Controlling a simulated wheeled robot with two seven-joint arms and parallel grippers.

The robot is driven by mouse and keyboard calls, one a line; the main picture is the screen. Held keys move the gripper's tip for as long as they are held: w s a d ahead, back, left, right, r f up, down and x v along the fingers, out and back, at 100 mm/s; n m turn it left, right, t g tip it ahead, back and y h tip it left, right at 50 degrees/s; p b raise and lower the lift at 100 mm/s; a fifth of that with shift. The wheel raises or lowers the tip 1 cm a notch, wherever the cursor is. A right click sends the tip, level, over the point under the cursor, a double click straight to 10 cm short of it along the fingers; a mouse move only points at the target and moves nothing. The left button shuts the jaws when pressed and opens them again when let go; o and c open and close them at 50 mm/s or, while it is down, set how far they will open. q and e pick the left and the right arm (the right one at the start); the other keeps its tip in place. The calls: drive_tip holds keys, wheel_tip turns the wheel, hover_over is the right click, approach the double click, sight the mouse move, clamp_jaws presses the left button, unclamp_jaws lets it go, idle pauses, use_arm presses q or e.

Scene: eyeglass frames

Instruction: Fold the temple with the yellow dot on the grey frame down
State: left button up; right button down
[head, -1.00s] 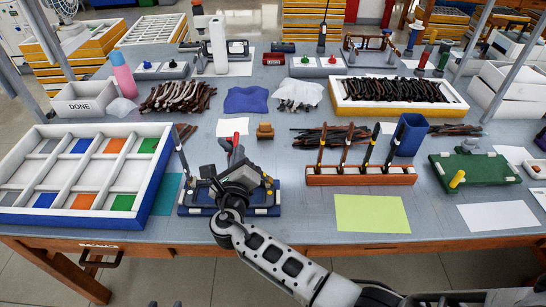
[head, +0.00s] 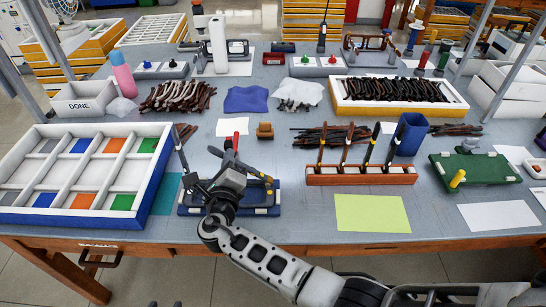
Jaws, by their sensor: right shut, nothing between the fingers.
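A blue fixture (head: 261,211) with pale pads stands at the front of the bench and bears the dark eyeglass frame, mostly hidden by my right gripper. One dark temple (head: 179,148) stands up, tilted, at its left end. A small yellow spot (head: 270,192) shows at the right end; I cannot tell which part carries it. My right gripper (head: 229,165) is shut and empty over the fixture, close to a red piece and a dark bar. Contact cannot be told. Two small dark tips at the bottom edge may be my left gripper (head: 165,303); its jaws cannot be read.
A compartment tray (head: 160,185) stands left of the fixture. To the right are a rack of upright temples (head: 362,179), a blue cup (head: 411,134) and a yellow-green sheet (head: 372,213). A white DONE bin (head: 84,106) stands at the back left.

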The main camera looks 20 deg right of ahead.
idle(0.3)
drive_tip(key=shift+w+a+f+n+b, duration=0.25)
drive_tip(key=shift+a+f+n+b, duration=0.1)
drive_tip(key=shift+a+f+n, duration=0.55)
drive_tip(key=shift+d, duration=0.1)
drive_tip(key=shift+w+a+f+n+b, duration=0.15)
drive_tip(key=shift+a+f+n+b, duration=0.45)
drive_tip(key=shift+f+n, duration=0.35)
drive_tip(key=shift+r, duration=0.1)
drive_tip(key=shift+w+a+f+n+b, duration=0.1)
drive_tip(key=shift+a+f+n+b, duration=0.15)
drive_tip(key=shift+f+n+b, duration=0.2)
drive_tip(key=shift+w+a+f+n+b, duration=0.1)
drive_tip(key=shift+a+f+n+b, duration=0.15)
drive_tip(key=shift+f+n, duration=0.3)
